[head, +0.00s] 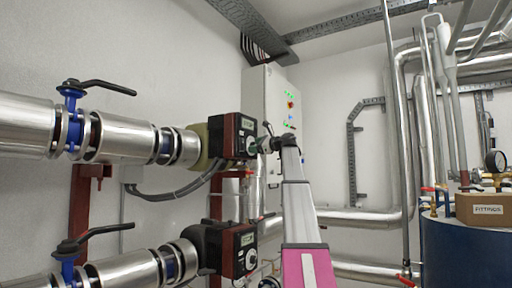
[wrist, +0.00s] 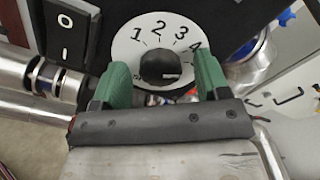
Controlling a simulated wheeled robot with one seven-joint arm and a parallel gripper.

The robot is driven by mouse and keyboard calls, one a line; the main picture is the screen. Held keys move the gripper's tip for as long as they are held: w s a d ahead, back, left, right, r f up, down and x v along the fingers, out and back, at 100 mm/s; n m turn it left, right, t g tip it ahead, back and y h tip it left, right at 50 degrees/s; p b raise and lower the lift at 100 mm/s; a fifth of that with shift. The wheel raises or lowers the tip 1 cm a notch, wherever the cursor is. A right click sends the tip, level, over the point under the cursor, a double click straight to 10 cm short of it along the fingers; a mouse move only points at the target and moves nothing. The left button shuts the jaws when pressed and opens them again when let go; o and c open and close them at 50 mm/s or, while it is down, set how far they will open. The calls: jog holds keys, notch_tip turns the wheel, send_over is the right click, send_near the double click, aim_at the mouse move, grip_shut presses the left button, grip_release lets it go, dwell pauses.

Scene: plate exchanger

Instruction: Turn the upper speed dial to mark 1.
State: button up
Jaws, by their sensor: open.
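The upper speed dial (wrist: 160,68) is a black round knob on a white disc (wrist: 135,52) marked 1, 2, 3 and 4. A small white mark on the knob sits at its lower right, away from the 1. My gripper (wrist: 160,74) is open, its green fingertips on the left and right of the knob in the wrist view, with a gap on each side. How deep they reach around it is unclear. In the head view, my gripper (head: 258,146) is at the right face of the upper pump (head: 230,135), and the dial's details are hidden or too small.
A black rocker switch (wrist: 65,35) is left of the dial. A second pump (head: 232,250) is below the upper one. A grey cabinet (head: 262,95) stands behind my gripper. Steel pipes (head: 125,135) with blue valves run left. A blue drum (head: 465,250) stands at right.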

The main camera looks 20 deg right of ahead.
jog(key=c, duration=0.9)
jog(key=shift+c, duration=0.2)
jog(key=shift+n, duration=0.3)
jog(key=shift+f+n, duration=0.15)
jog(key=shift+n, duration=5.7)
jog(key=shift+f+n, duration=0.1)
jog(key=shift+n, duration=5.75)
